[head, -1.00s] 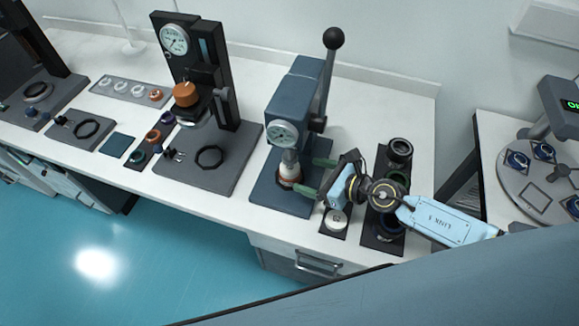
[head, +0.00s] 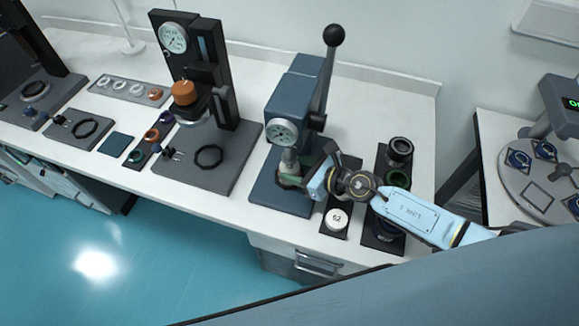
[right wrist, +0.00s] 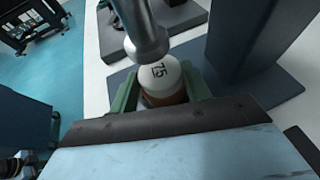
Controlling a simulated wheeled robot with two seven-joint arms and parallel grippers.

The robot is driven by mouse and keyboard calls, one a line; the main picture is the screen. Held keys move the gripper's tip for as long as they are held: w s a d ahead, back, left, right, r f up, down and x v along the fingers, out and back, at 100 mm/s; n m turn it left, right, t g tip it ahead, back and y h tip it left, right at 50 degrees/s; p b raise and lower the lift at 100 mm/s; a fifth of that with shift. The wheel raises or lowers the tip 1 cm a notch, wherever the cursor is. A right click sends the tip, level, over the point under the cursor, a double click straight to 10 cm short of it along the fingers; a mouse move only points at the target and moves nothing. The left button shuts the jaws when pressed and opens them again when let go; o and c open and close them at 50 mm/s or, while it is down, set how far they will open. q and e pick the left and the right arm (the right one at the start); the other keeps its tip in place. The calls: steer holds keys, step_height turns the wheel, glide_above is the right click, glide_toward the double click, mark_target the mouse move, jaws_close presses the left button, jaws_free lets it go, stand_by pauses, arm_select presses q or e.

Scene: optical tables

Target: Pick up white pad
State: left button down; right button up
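A white round pad (right wrist: 161,74) marked 75 stands under the metal ram of the blue lever press in the right wrist view, on a brown-orange lower part. In the head view it is mostly hidden by my right gripper (head: 304,181). My right gripper's green fingers (right wrist: 162,88) are apart, one on each side of the pad; I see no clear sign that they press on it. A second white pad (head: 337,218), marked 62, sits on a small dark tray right of the press. My left gripper is not in view.
The press (head: 290,115) has a gauge and a tall lever with a black knob (head: 333,36). A dark rack (head: 384,240) of rings lies right of my gripper. Another gauge stand (head: 218,70) stands to the left. The ram is close above the pad.

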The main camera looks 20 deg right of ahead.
mark_target(297, 170)
steer(key=shift+c, duration=0.9)
steer(key=shift+r, duration=0.15)
steer(key=shift+r+p, duration=0.6)
step_height(297, 170, up, 2)
steer(key=shift+p, duration=0.85)
steer(key=s+d+b, duration=0.1)
steer(key=s+d, duration=0.3)
steer(key=s, duration=0.1)
steer(key=shift+d+f+b, duration=0.15)
steer(key=shift+f+b, duration=0.05)
steer(key=shift+b, duration=0.2)
steer(key=s+d+b, duration=0.6)
steer(key=s+b, duration=0.1)
steer(key=shift+s+d+f, duration=0.15)
steer(key=shift+s+d, duration=0.15)
steer(key=shift+b+v, duration=0.75)
steer(key=shift+b, duration=0.35)
